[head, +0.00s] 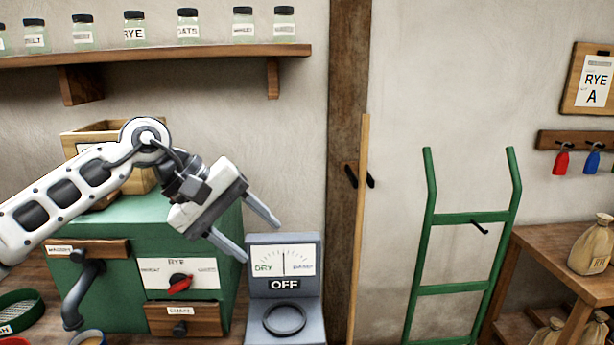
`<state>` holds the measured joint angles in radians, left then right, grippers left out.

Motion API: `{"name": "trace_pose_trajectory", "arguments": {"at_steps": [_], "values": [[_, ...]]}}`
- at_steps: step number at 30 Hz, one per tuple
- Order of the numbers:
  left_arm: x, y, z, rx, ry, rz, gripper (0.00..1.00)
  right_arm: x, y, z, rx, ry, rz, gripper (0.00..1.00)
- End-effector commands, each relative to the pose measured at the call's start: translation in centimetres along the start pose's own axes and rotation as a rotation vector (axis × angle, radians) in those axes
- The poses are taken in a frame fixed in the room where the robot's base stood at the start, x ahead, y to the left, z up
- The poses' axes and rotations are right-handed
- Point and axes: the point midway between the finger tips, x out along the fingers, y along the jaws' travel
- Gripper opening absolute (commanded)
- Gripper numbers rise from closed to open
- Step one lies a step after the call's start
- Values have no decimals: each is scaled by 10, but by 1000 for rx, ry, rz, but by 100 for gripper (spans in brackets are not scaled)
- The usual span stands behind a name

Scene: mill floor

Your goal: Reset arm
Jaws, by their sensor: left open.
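My left arm comes in from the left, in front of the green mill box. My left gripper (262,235) is open and empty. Its two fingers point down and to the right, in front of the box's right side and near the top of the grey meter. The green mill box (115,262) has a red knob (179,284) under a RYE label, and a wooden hopper (90,139) on top, partly hidden by my arm. The grey meter (285,298) has a dial reading DRY on its left side and an OFF sign. My right gripper is not in view.
A shelf (150,56) with several labelled jars runs above. A wooden pole (358,230) leans by the post. A green hand truck (465,218) stands against the wall. A table with sacks (592,244) is at right. A green sieve (20,309) lies at lower left.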

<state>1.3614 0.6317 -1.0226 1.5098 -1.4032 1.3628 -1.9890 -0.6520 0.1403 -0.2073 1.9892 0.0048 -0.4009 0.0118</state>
Motion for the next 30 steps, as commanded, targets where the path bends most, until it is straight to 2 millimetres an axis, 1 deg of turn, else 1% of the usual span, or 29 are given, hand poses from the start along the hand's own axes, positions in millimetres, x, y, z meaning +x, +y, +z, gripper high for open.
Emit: {"name": "trace_pose_trajectory", "arguments": {"at_steps": [1,2,3,4,5,6,7,8,9,11,12,14,15,17,18,19,20,21,23,24,26,27,30], "values": [[32,4,22,-128,-117,98,55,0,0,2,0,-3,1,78],[45,8,33,-218,-184,161,55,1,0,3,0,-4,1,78],[60,15,48,-349,-279,243,55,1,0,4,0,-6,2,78],[69,20,59,-454,-352,300,55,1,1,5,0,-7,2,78],[77,24,67,-564,-426,355,55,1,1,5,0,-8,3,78],[84,29,77,-715,-527,422,55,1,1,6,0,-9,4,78],[88,32,83,-833,-604,469,55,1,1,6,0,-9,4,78],[90,34,86,-955,-682,512,55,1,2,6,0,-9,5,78],[94,34,89,-1122,-788,565,55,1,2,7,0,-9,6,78],[96,31,88,-1379,-949,637,55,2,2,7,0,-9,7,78],[98,25,84,-1555,-1058,679,55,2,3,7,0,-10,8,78],[103,10,76,-1824,-1226,734,55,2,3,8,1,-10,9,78],[107,-4,70,-2004,-1338,769,55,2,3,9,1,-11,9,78],[115,-32,59,-2275,-1511,819,55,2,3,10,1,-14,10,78],[122,-55,54,-2456,-1631,851,55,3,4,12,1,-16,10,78],[129,-74,51,2448,1627,-828,55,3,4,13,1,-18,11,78],[136,-95,49,2319,1548,-768,55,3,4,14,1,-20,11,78],[146,-124,49,2146,1443,-699,55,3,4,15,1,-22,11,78],[161,-168,54,1904,1302,-615,55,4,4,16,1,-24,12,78],[170,-196,61,1752,1219,-571,55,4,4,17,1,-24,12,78],[184,-236,76,1539,1102,-517,55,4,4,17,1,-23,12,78],[192,-260,87,1408,1034,-490,55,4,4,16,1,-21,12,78],[206,-310,118,1135,895,-442,55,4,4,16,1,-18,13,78]]}}
